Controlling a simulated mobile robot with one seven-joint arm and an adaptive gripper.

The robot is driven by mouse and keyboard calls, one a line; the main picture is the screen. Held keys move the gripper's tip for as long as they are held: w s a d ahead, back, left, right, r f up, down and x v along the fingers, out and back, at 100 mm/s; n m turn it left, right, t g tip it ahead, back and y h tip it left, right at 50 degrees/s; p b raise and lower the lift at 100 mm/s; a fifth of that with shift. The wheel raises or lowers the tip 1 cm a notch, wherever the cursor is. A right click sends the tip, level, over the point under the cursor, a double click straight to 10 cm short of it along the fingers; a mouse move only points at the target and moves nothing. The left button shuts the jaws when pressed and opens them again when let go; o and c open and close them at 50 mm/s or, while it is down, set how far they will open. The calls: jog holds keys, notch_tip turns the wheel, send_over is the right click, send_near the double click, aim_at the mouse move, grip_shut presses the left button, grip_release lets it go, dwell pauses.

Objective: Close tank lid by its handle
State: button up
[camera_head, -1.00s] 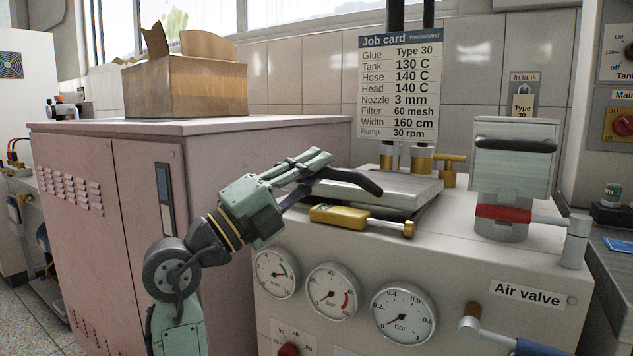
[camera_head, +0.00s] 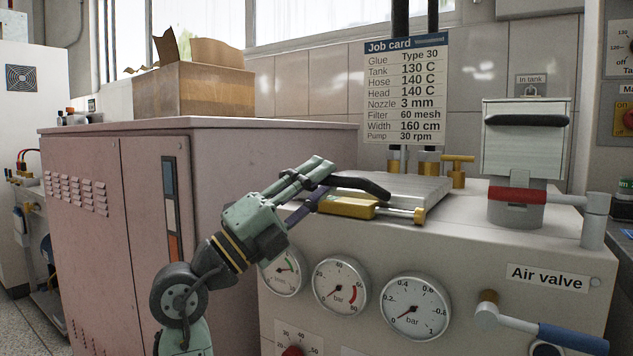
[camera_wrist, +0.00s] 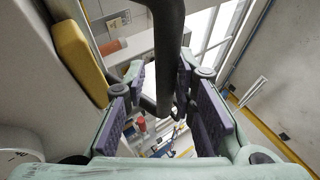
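The tank lid (camera_head: 420,190) is a silver ribbed plate on top of the pale machine. It lies close to flat, and I cannot tell whether it is fully seated. Its curved black handle (camera_head: 368,183) rises at its left front side. My gripper (camera_head: 322,177) is at the left end of this handle. In the wrist view the handle (camera_wrist: 165,50) passes as a dark bar between the purple finger pads of my gripper (camera_wrist: 168,100). The pads stand apart, with a gap visible on the left of the bar. My fingers hide part of the handle and lid.
A yellow-bodied valve (camera_head: 347,207) sits just in front of the lid. A grey hopper (camera_head: 525,140) with a black handle and red band stands to the right. Gauges (camera_head: 415,306) line the machine front. A pink cabinet (camera_head: 90,215) stands left, with a cardboard box (camera_head: 190,90) on top.

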jog(key=shift+o, duration=0.8)
jog(key=shift+r, duration=0.1)
jog(key=v, duration=1.2)
